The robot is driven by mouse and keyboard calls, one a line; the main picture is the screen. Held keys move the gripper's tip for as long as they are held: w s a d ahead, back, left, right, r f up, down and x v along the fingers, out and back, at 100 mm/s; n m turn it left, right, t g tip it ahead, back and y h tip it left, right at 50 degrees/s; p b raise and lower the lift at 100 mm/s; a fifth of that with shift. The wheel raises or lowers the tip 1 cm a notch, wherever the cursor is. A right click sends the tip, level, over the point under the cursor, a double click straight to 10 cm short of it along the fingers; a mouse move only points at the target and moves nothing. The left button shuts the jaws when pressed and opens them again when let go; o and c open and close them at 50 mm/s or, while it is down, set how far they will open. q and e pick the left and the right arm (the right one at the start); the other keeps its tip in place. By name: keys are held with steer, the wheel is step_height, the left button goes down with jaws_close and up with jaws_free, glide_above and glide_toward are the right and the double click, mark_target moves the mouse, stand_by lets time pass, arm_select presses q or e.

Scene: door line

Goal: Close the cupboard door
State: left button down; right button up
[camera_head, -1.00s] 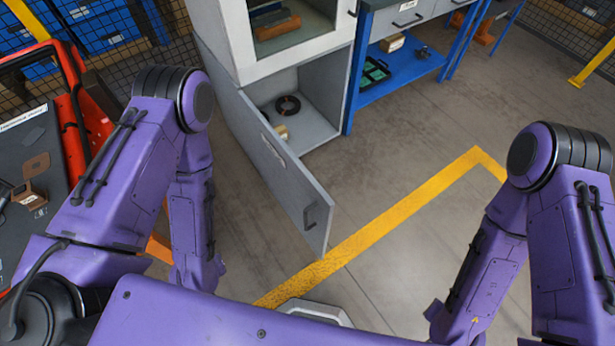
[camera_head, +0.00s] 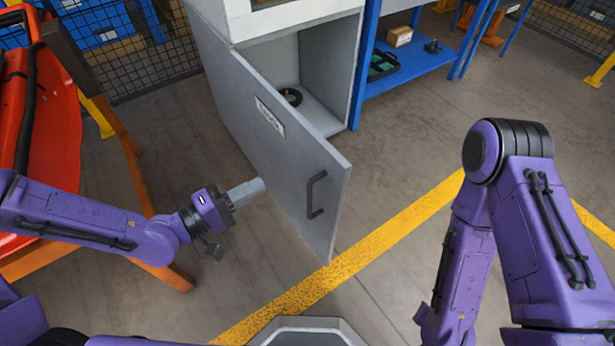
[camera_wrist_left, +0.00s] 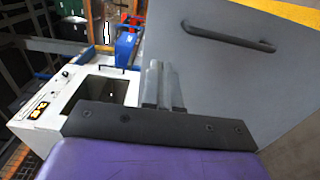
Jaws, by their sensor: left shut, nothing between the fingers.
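The grey cupboard door (camera_head: 283,150) stands open, swung out toward me from its hinge on the left, with a dark bar handle (camera_head: 316,194) near its free edge and a label on it. The cupboard (camera_head: 348,75) behind it shows its open interior. My left gripper (camera_head: 262,185) is shut and empty, in front of the door's outer face, left of the handle. In the left wrist view the fingers (camera_wrist_left: 161,66) point toward the door (camera_wrist_left: 215,75), with the handle (camera_wrist_left: 230,36) to the right. I cannot tell whether they touch it. My right gripper is out of the head view.
A dark coil (camera_head: 291,96) lies inside the cupboard. A blue workbench (camera_head: 420,70) with a box (camera_head: 399,37) and tray stands right of it. A red cart (camera_head: 50,130) is at the left. Floor with a yellow line (camera_head: 395,235) is clear in front.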

mark_target(320, 153)
arm_select(q)
steer(key=b+x, duration=0.1)
steer(key=x, duration=1.2)
steer(key=shift+w+d+b, duration=0.15)
steer(key=shift+b, duration=0.15)
steer(key=shift+w+d, duration=0.15)
steer(key=shift+d, duration=0.1)
